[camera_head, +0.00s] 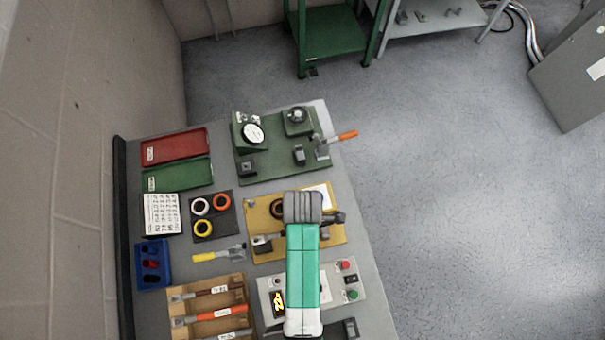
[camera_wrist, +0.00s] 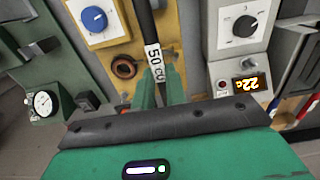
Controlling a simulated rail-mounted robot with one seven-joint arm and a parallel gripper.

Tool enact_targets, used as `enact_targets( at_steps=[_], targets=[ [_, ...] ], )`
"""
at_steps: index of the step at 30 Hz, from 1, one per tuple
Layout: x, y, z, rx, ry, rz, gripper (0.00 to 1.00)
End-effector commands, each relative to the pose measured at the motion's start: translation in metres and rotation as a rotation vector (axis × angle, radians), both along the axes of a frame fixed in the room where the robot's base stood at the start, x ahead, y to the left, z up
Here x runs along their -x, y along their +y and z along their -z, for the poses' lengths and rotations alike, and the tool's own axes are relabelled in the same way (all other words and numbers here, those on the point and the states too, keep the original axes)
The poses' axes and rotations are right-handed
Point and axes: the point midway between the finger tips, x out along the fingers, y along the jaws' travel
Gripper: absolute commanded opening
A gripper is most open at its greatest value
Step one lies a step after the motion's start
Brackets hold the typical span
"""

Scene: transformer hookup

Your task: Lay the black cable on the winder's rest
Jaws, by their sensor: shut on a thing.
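My gripper (camera_wrist: 160,95) shows in the wrist view with its green fingers shut on the black cable (camera_wrist: 144,22). The cable runs up out of the picture and carries a white label (camera_wrist: 155,62) just beyond the fingertips. In the head view, my arm hides the fingers and most of the cable above the yellow board (camera_head: 258,217). That board also shows in the wrist view, with a blue knob (camera_wrist: 95,18) and a copper-coloured ring (camera_wrist: 124,67). I cannot make out the winder's rest, or whether the cable touches anything.
A green board (camera_head: 275,172) with a dial and an orange-handled piece (camera_head: 347,135) lies behind. A grey control panel (camera_head: 349,297) is in front. A wooden tray (camera_head: 180,293) of labelled pieces, a yellow-handled piece (camera_head: 205,257) and tape rings (camera_head: 203,229) lie left. Open floor is right.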

Motion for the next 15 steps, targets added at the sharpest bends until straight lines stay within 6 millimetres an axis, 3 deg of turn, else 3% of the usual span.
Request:
enact_targets(
  at_steps=[15],
  targets=[
    [0.0, 0.0, 0.063, 0.0, 0.001, 0.001, 0.0]
  ],
)
